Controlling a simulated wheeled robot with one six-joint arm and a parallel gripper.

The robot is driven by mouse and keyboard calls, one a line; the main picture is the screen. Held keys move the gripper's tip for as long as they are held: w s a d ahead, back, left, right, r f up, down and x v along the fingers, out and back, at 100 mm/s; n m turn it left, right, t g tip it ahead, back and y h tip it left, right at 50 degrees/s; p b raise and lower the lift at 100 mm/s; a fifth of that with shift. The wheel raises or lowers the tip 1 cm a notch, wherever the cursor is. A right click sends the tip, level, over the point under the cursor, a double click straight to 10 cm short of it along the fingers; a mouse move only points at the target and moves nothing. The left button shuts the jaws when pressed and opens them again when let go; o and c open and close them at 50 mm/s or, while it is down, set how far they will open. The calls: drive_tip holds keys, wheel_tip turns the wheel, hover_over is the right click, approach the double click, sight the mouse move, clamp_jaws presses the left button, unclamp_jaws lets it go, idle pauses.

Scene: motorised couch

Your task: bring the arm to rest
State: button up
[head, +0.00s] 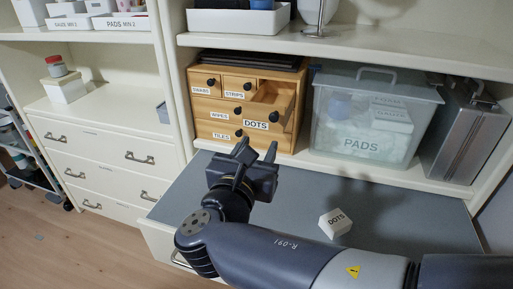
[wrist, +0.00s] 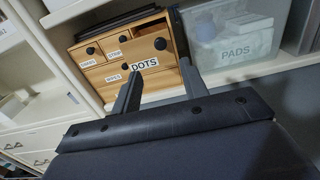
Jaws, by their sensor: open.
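My gripper (head: 256,155) is open and empty, raised above the grey counter and pointing toward the shelf. In the wrist view its two fingers (wrist: 158,88) stand apart with nothing between them. Behind it is a small wooden drawer unit (head: 210,103) with drawers labelled SWABS, STRIPS, WIPES, DOTS and TILES. The DOTS drawer (head: 268,115) is pulled out; it also shows in the wrist view (wrist: 152,53). My gripper is in front of and below this drawer in the head view, apart from it.
The grey counter (head: 400,205) is otherwise mostly clear. A clear lidded PADS bin (head: 362,125) and a grey metal case (head: 466,130) stand on the shelf at right. White drawers (head: 100,170) stand at left. An upper shelf (head: 345,50) overhangs the wooden unit.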

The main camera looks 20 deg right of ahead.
sight(274, 118)
idle(0.4)
drive_tip(key=shift+b+x, duration=0.5)
drive_tip(key=shift+x, duration=5)
drive_tip(key=shift+s+d, duration=0.1)
drive_tip(key=shift+d, duration=0.05)
